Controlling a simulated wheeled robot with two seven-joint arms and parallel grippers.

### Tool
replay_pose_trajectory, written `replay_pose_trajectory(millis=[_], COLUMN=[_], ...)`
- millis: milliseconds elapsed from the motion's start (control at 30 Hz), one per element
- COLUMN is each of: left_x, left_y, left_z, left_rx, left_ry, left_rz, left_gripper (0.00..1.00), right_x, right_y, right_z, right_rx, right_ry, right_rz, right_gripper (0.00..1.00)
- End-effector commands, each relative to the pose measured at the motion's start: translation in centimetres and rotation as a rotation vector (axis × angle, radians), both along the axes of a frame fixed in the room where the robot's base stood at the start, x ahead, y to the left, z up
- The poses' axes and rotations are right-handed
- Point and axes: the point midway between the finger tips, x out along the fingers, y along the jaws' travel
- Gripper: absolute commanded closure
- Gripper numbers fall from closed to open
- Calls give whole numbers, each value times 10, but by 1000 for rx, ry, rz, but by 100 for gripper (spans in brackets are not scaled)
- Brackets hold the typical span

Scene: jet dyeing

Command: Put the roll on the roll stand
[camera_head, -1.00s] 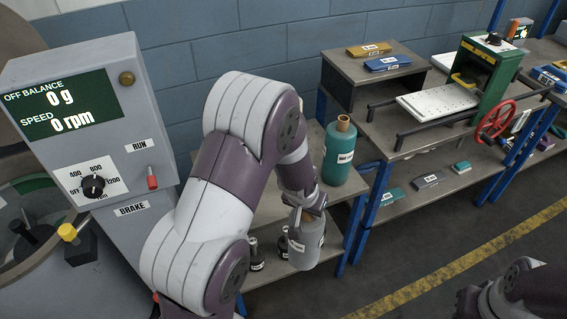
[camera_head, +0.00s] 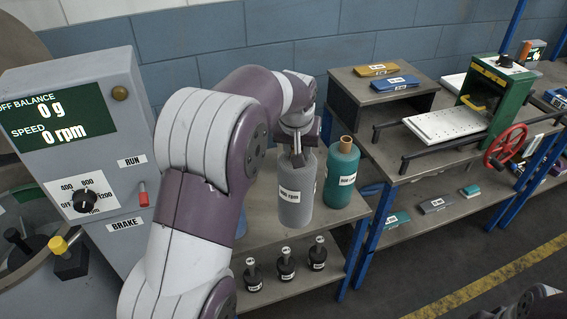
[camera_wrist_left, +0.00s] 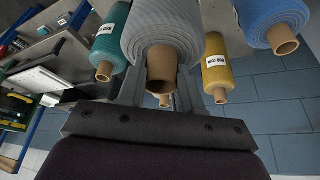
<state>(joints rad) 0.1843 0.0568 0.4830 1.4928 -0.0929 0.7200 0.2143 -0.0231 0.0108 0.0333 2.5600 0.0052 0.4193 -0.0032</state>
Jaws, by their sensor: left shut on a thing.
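The grey roll (camera_head: 296,192) with a white label hangs upright in my left gripper (camera_head: 297,158). The gripper is shut on its top core end. In the left wrist view the roll (camera_wrist_left: 165,28) fills the top middle, its brown core (camera_wrist_left: 162,66) between the fingers. In the head view the roll is at the height of the grey shelf top (camera_head: 262,232), left of a teal roll (camera_head: 340,178). I cannot tell whether its bottom touches the shelf. No separate roll stand can be made out for sure. My right gripper is not in view.
The wrist view also shows a yellow roll (camera_wrist_left: 224,58) and a blue roll (camera_wrist_left: 262,24) close by. Several small dark weights (camera_head: 286,264) stand on the lower shelf. The control panel (camera_head: 75,130) is at left; a bench with a green machine (camera_head: 495,90) is at right.

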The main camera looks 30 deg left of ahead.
Motion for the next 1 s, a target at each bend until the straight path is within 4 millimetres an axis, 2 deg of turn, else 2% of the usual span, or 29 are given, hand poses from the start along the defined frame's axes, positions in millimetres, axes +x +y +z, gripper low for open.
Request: replay_pose_trajectory(millis=[433, 567, 800, 1000], left_x=[59, 65, 65, 66], left_y=[56, 62, 63, 63], left_z=[-46, -53, -89, -94], left_rx=[-1, 0, -1, 0], left_ry=[-1, -2, 0, -4], left_rz=[1, 1, 0, 0], left_gripper=[100, 100, 100, 100], right_x=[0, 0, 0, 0], right_y=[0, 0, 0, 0], right_z=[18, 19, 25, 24], right_rx=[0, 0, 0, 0], right_ry=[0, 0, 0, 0], right_rz=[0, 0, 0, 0], right_gripper=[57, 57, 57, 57])
